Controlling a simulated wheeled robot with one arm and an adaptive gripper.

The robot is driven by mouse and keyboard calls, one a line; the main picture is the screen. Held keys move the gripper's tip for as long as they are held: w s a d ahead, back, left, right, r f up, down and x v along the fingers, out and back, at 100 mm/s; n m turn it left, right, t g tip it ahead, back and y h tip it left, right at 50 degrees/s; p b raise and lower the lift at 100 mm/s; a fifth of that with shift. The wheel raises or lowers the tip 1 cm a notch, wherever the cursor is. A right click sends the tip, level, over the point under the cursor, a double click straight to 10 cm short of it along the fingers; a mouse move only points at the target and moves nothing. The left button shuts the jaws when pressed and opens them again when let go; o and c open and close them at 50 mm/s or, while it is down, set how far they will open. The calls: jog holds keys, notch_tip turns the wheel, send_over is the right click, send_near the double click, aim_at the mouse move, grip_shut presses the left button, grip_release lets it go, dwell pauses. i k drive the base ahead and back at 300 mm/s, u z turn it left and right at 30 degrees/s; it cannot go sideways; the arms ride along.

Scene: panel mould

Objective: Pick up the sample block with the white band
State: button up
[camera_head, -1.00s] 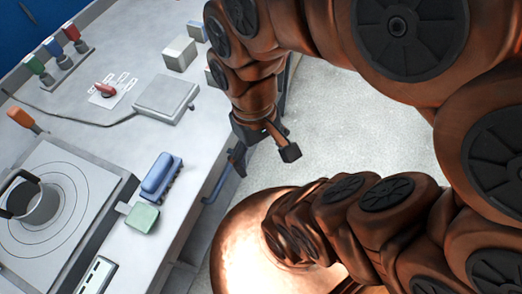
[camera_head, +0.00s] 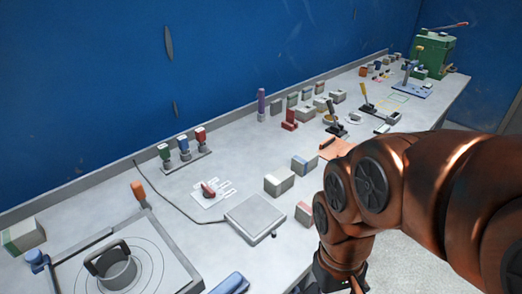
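A grey block (camera_head: 279,181) sits just behind the flat grey plate box and seems to carry a pale, whitish band. Other banded blocks are near it: one with a blue part (camera_head: 305,164) just behind it, and one with a reddish band (camera_head: 304,213) near the front edge, partly behind my arm. Band colours are hard to tell at this size. My gripper (camera_head: 325,277) is low at the bottom edge, right of the plate box and by the bench's front edge. Its fingers are mostly cut off, so its opening does not show.
The bench (camera_head: 225,180) runs along a blue wall. The plate box (camera_head: 255,218) has a cable. Behind are a red switch (camera_head: 208,190), coloured handles (camera_head: 184,148) and a row of small blocks (camera_head: 306,95). A pot (camera_head: 115,268) stands left. A green machine (camera_head: 432,50) is far right.

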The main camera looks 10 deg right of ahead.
aim_at(276, 183)
jog(key=u, duration=3.15)
jog(key=k, duration=0.55)
jog(key=z, duration=1)
